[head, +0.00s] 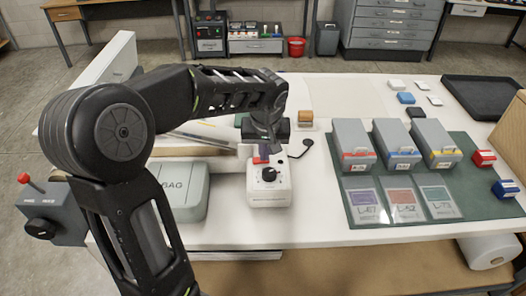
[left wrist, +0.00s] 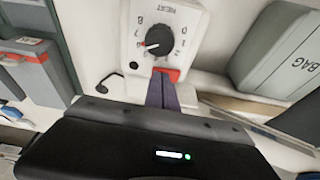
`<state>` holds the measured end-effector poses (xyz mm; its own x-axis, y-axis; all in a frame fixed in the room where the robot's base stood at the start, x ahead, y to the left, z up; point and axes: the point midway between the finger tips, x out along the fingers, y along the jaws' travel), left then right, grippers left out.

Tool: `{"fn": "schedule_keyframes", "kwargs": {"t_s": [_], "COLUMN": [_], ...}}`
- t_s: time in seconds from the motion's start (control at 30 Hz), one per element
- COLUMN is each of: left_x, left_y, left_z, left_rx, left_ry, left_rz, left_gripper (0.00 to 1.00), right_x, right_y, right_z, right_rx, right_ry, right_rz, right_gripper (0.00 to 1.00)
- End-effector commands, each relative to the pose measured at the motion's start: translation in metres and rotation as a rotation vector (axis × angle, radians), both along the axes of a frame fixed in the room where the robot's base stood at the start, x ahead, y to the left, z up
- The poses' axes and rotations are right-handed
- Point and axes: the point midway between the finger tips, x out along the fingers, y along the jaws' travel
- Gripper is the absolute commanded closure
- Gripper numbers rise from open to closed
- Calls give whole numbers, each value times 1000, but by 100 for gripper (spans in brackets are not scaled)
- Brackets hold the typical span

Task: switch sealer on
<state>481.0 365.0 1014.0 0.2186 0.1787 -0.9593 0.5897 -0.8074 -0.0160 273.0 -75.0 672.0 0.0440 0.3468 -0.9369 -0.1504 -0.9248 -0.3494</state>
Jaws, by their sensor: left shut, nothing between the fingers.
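The sealer's white control box (head: 269,198) stands on the table in the middle of the head view, with a black dial on top. The left wrist view shows the dial (left wrist: 159,39), marked HEAT with numbers around it, and a red switch (left wrist: 170,74) beside it. My left gripper (head: 261,158) is shut and empty, pointing down at the switch end of the box. In the left wrist view its fingertips (left wrist: 164,80) overlap the red switch and partly hide it. I cannot tell whether they touch or press it. My right gripper is not in view.
A grey case marked BAG (head: 182,192) lies just left of the box. Three grey lidded boxes, one of them a blue-labelled box (head: 396,142), stand on a green mat (head: 467,204) to the right. A grey unit with a red lever (head: 50,208) stands at the far left.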

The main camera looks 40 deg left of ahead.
Motion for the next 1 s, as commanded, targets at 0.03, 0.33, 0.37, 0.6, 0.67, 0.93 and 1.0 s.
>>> {"fn": "schedule_keyframes", "kwargs": {"t_s": [0.03,0.33,0.37,0.6,0.67,0.93,1.0], "left_x": [3,7,7,6,6,-2,-4], "left_y": [-5,-10,-9,-9,-9,0,3], "left_z": [-9,-10,-10,-11,-11,-12,-11], "left_rx": [37,144,143,142,142,142,142], "left_ry": [30,106,107,111,111,116,117], "left_rz": [-8,2,2,2,2,5,6], "left_gripper": [100,100,100,100,100,100,100], "right_x": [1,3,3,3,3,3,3], "right_y": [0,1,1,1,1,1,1], "right_z": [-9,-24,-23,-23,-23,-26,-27], "right_rx": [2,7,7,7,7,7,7], "right_ry": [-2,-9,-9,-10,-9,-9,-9], "right_rz": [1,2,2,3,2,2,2], "right_gripper": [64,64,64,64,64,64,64]}}
